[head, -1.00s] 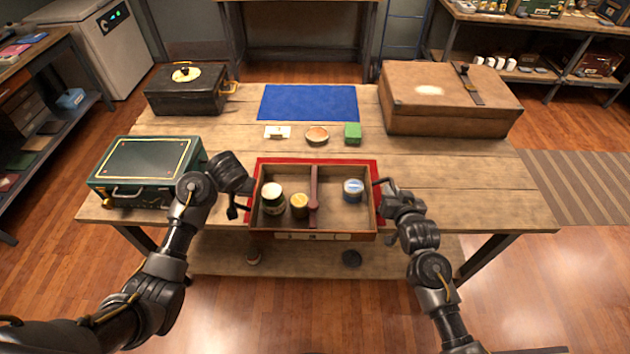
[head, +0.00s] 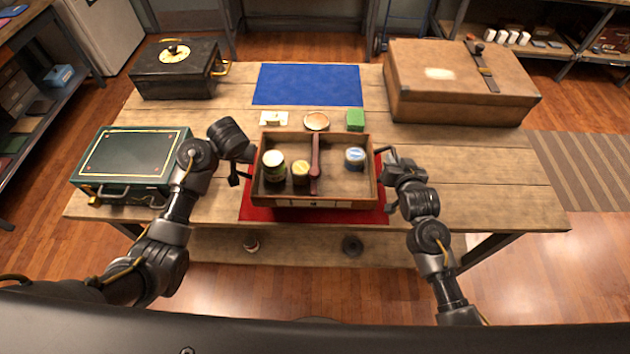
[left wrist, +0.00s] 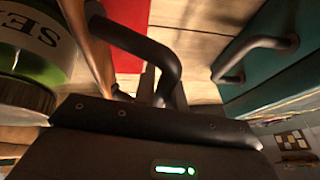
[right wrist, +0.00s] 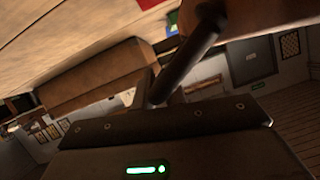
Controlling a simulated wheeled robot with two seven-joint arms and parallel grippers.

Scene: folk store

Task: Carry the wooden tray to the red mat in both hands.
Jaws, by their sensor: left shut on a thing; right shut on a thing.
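The wooden tray (head: 290,201) is in the middle of the table in the head view, over the red mat (head: 310,215). The mat shows in front of it and at both sides; its back edge is hidden. I cannot tell whether the tray touches the mat. The tray looks level and holds a green jar (head: 274,166), a yellow jar (head: 301,173) and a blue tin (head: 355,158), with a dark red divider (head: 316,165) between. My left gripper (head: 243,175) is shut on the left black handle (left wrist: 150,45). My right gripper (head: 388,160) is shut on the right handle (right wrist: 190,55).
A green case (head: 130,160) stands left, a black box (head: 175,70) back left, a brown case (head: 460,85) back right. Right front tabletop is clear.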

